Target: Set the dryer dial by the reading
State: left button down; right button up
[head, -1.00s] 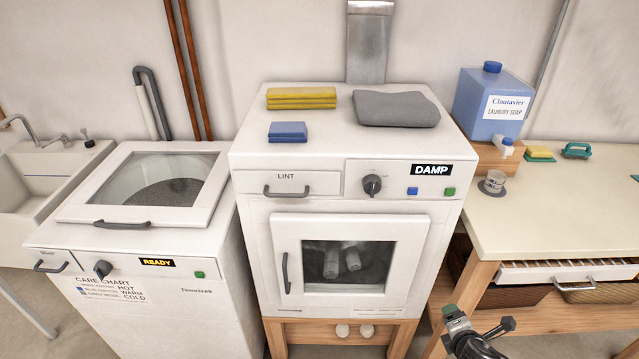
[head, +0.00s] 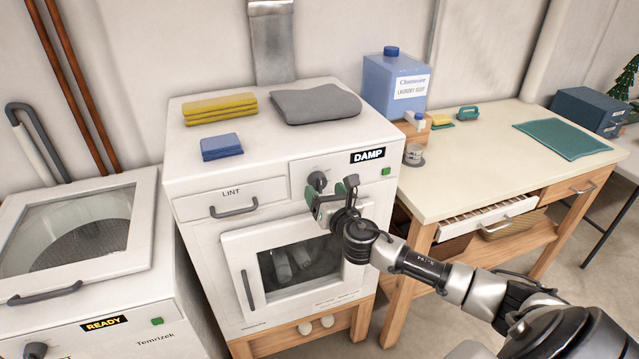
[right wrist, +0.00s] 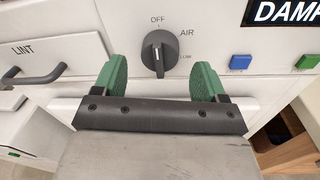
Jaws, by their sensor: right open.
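The dryer (head: 240,200) is white, with a black dial (head: 317,181) on its front panel and a display (head: 368,155) that reads DAMP. In the right wrist view the dial (right wrist: 157,52) shows below the word OFF, with AIR to its upper right and a smaller label at its right. My right gripper (head: 331,197) is open in front of the panel. In the right wrist view its green fingers (right wrist: 157,80) stand on either side of and below the dial, with nothing between them. My left gripper is not in view.
A blue button (right wrist: 240,62) and a green button (right wrist: 307,62) sit right of the dial. The LINT drawer (head: 232,199) is at the left. The washer (head: 75,260) reads READY. Folded cloths lie on the dryer top. A table (head: 480,165) stands at the right.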

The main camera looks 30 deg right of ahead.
aim_at(318, 183)
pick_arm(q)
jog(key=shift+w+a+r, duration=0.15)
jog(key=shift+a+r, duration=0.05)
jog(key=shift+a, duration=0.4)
pick_arm(e)
jog(key=shift+w+d, duration=0.15)
jog(key=shift+w, duration=0.6)
jog(key=shift+w+d, duration=0.15)
jog(key=shift+w, duration=0.55)
jog(key=c, duration=0.9)
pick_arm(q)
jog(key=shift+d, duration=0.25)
